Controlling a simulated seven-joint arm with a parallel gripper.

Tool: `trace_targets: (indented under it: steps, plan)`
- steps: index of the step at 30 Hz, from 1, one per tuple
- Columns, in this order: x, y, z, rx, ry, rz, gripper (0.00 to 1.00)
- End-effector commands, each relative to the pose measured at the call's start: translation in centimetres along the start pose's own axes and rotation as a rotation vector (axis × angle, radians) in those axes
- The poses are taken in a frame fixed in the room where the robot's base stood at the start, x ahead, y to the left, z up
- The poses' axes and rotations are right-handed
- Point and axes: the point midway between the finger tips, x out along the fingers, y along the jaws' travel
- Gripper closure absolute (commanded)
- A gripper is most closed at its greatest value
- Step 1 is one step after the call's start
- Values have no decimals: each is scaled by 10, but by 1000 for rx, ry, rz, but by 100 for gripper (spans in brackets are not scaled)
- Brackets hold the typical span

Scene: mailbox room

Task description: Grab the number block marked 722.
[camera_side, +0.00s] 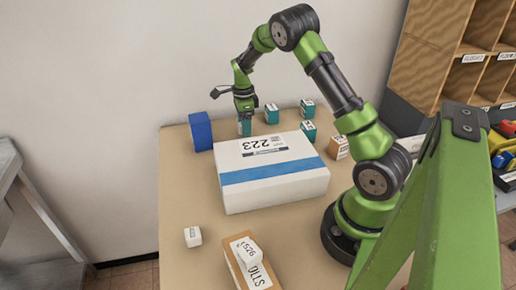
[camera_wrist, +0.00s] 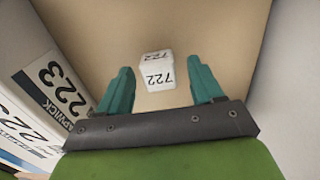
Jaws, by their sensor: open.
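The white number block marked 722 (camera_wrist: 157,71) sits on the tan table in the wrist view, between the lines of my two fingers. Its number shows on two faces. My gripper (camera_wrist: 160,78) is open, with one teal finger on each side of the block in the picture. I cannot tell how far the fingertips are above it. In the side view my gripper (camera_side: 244,128) points down at the table's far side, behind the large white box. I cannot make out the 722 block there; the box or gripper may hide it.
The large white box (camera_side: 270,190) with a blue stripe, marked 223, stands close to my gripper. A blue block (camera_side: 200,131) is left of it, several teal blocks (camera_side: 271,114) right.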

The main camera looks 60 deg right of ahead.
Motion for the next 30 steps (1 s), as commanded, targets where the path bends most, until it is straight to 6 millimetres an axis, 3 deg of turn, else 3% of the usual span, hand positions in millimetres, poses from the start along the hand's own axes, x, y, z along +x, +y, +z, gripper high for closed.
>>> trace_targets:
  steps: [8,18,26,30]
  plan:
    - [3,0,0,0,-1,-1,36]
    - [3,0,0,0,0,-1,88]
    - [0,0,0,0,-1,-2,89]
    - [-17,-1,1,-1,-1,-5,89]
